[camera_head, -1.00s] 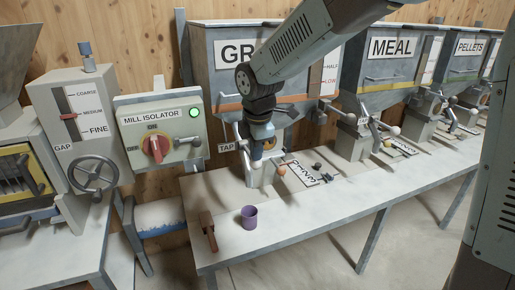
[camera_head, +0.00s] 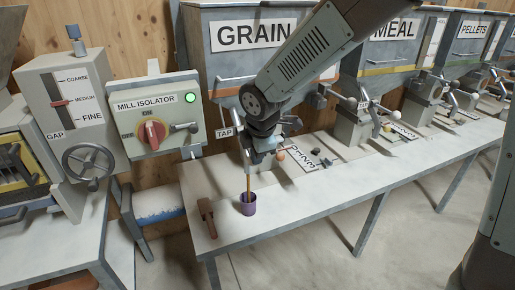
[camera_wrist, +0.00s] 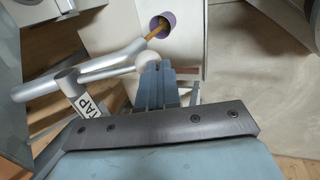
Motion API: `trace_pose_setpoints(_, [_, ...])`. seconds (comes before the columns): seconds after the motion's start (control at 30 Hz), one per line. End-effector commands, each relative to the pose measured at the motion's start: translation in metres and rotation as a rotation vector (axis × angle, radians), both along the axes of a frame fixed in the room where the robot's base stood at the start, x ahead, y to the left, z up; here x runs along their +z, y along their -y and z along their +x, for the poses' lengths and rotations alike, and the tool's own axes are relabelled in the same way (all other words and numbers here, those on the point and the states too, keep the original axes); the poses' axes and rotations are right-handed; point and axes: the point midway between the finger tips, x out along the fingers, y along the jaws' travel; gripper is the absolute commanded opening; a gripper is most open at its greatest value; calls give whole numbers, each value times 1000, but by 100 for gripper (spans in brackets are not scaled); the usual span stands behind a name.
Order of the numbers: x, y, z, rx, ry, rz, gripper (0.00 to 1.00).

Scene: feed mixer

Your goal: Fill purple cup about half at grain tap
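The purple cup (camera_head: 249,208) stands on the bench near its front edge. A thin yellow-brown stream (camera_head: 248,181) runs down into it; both cup (camera_wrist: 166,17) and stream (camera_wrist: 155,31) show in the wrist view. How full the cup is cannot be seen. The grain hopper (camera_head: 253,50) is behind my arm. Its TAP label (camera_head: 224,132) shows, but my gripper (camera_head: 262,147) partly hides the tap. In the wrist view my gripper (camera_wrist: 163,70) has its fingers together, close to a white ball knob (camera_wrist: 148,62) by the tap's metal bars. Contact with the knob is unclear.
A brown wooden-handled tool (camera_head: 207,217) lies left of the cup. The mill isolator (camera_head: 153,122) with its lit green lamp stands behind at left. Meal and pellet hoppers line the right. The front bench strip right of the cup is clear.

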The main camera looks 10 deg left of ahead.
Motion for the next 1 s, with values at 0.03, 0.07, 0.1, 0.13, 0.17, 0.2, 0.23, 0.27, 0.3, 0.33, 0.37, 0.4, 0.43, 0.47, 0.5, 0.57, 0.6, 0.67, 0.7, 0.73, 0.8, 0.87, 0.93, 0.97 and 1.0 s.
trace_pose_setpoints(0.03, [-6, 1, -2, 1, -9, -7, 0])
trace_pose_setpoints(0.07, [-7, 1, -3, 2, -9, -8, 0])
trace_pose_setpoints(0.1, [-7, 1, -3, 2, -10, -8, 0])
trace_pose_setpoints(0.13, [-7, 1, -3, 3, -11, -9, 0])
trace_pose_setpoints(0.17, [-8, 1, -3, 3, -11, -9, 0])
trace_pose_setpoints(0.2, [-8, 1, -3, 3, -12, -10, 0])
trace_pose_setpoints(0.23, [-8, 1, -4, 3, -12, -10, 0])
trace_pose_setpoints(0.27, [-9, 1, -4, 4, -13, -11, 0])
trace_pose_setpoints(0.3, [-9, 1, -4, 4, -13, -11, 0])
trace_pose_setpoints(0.33, [-9, 1, -4, 4, -14, -12, 0])
trace_pose_setpoints(0.37, [-9, 1, -4, 4, -14, -12, 0])
trace_pose_setpoints(0.4, [-10, 1, -5, 4, -15, -12, 0])
trace_pose_setpoints(0.43, [-10, 1, -5, 4, -16, -13, 0])
trace_pose_setpoints(0.47, [-10, 1, -5, 5, -15, -13, 0])
trace_pose_setpoints(0.5, [-10, 1, -5, 5, -15, -13, 0])
trace_pose_setpoints(0.57, [-10, 1, -5, 5, -15, -13, 0])
trace_pose_setpoints(0.6, [-9, 1, -5, 5, -15, -13, 0])
trace_pose_setpoints(0.67, [-7, 2, -6, 4, -15, -12, 0])
trace_pose_setpoints(0.7, [-5, 2, -7, 4, -14, -11, 0])
trace_pose_setpoints(0.73, [-3, 3, -8, 5, -13, -11, 0])
trace_pose_setpoints(0.8, [4, 5, -10, 6, -10, -9, 0])
trace_pose_setpoints(0.87, [12, 7, -13, 8, -7, -7, 0])
trace_pose_setpoints(0.93, [22, 10, -17, 6, -4, -3, 0])
trace_pose_setpoints(0.97, [27, 11, -18, 6, -3, -2, 0])
trace_pose_setpoints(1.0, [33, 14, -21, 7, -2, -2, 0])
